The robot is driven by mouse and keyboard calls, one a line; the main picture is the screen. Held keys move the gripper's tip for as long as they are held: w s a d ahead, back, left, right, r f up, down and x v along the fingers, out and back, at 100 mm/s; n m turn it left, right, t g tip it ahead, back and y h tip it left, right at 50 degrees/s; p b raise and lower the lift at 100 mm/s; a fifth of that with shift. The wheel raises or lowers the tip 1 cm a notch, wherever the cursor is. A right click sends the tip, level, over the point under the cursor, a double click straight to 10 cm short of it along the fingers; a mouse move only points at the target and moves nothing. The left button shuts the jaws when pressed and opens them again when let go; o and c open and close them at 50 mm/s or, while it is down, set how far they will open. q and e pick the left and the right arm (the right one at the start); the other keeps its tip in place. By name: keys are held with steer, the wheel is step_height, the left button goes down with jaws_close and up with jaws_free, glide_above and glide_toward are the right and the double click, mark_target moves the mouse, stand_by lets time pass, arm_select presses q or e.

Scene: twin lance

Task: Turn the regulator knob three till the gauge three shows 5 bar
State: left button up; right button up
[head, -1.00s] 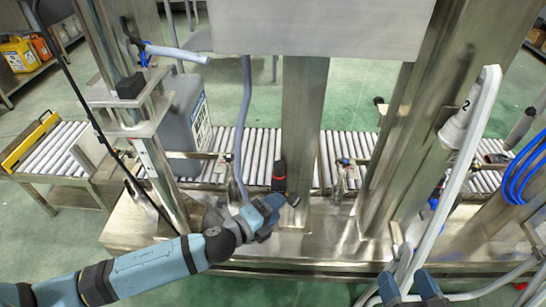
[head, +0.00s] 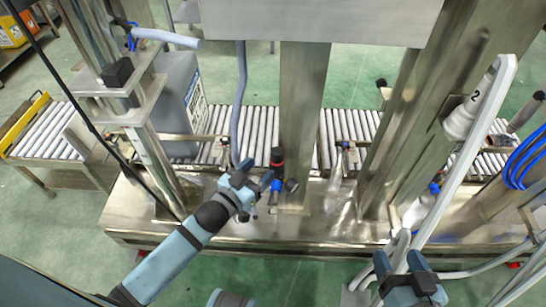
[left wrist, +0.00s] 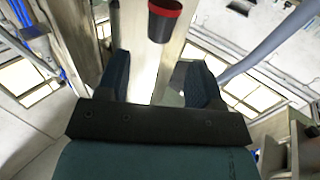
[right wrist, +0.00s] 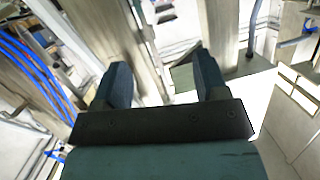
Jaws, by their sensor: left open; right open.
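A black knob with a red ring (head: 277,157) stands upright on a blue fitting in front of the middle steel post in the head view. It also shows at the top of the left wrist view (left wrist: 164,20), ahead of the open fingers. No number on it is readable, so I cannot tell whether it is knob three. My left gripper (head: 257,174) is open and empty, just left of and below the knob, apparently apart from it. My right gripper (head: 399,262) is open and empty at the lower right. No gauge dial or reading is legible; a small dark round part (head: 292,185) sits beside the post.
The steel post (head: 303,110) stands right behind the knob. A roller conveyor (head: 258,130) runs behind. A grey hose (head: 240,95) hangs left of the knob. A white lance marked 2 (head: 465,118) and thick pipes stand near my right gripper. A grey canister (head: 180,100) is at left.

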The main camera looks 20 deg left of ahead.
mark_target(273, 156)
arm_select(q)
steer(key=b+x, duration=0.1)
steer(key=x, duration=0.5)
steer(key=shift+w+d, duration=0.1)
steer(key=shift+w, duration=0.15)
arm_select(e)
steer(key=shift+t+y, duration=0.7)
steer(key=shift+t, duration=0.2)
steer(key=r, duration=0.1)
steer(key=a+r, duration=0.1)
steer(key=w+r, duration=0.1)
steer(key=shift+a+r, duration=0.2)
steer(key=shift+r, duration=0.15)
steer(key=shift+f, duration=0.1)
arm_select(q)
steer(key=c, duration=0.9)
arm_select(e)
steer(key=shift+s+d+f, duration=0.1)
